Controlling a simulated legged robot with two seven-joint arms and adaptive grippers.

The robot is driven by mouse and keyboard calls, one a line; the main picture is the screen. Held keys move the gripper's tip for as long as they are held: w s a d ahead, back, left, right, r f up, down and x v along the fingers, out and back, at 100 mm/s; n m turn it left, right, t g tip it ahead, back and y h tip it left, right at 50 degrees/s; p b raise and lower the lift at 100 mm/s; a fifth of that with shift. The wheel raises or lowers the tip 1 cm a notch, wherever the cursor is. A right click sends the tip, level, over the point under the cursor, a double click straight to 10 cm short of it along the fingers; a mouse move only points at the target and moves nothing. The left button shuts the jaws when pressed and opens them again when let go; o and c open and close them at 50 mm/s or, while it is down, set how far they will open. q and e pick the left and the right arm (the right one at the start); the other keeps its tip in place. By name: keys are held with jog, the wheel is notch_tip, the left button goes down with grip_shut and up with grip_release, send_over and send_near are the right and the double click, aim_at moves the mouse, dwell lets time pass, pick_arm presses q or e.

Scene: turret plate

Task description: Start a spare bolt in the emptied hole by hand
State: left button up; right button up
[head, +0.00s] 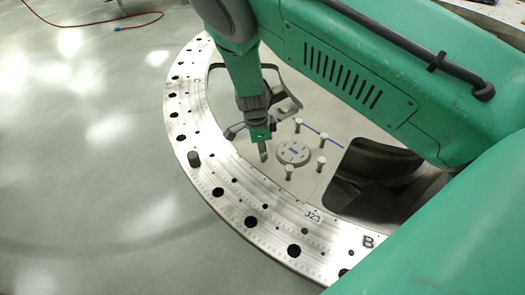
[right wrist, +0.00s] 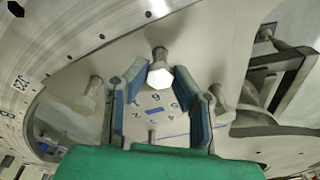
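My right gripper (head: 262,143) points down over the inner plate, beside the left one of several upright spare bolts. In the right wrist view its blue-padded fingers (right wrist: 163,98) are open. The hex head of that spare bolt (right wrist: 160,76) shows between the fingertips; I cannot tell whether they touch it. Other spare bolts stand around a round disc (head: 294,152): one behind (head: 298,124), one at right (head: 321,162), one in front (head: 289,173). The turret ring (head: 222,185) has several dark holes; I cannot tell which is the emptied one. My left gripper is not in view.
A large opening (head: 375,165) lies right of the bolts. A dark bracket frame (head: 290,90) is behind the gripper. A red cable (head: 90,22) lies on the open floor at the upper left.

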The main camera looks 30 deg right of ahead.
jog(key=shift+o, duration=0.7)
jog(key=shift+a+r, duration=0.1)
jog(key=shift+a, duration=0.05)
jog(key=o, duration=0.6)
jog(key=shift+c, duration=0.2)
jog(key=shift+r+p, duration=0.25)
jog(key=shift+p, duration=0.1)
notch_tip(320, 180, up, 6)
jog(key=shift+f+p, duration=0.1)
jog(key=shift+p, duration=0.85)
jog(key=shift+r, duration=0.35)
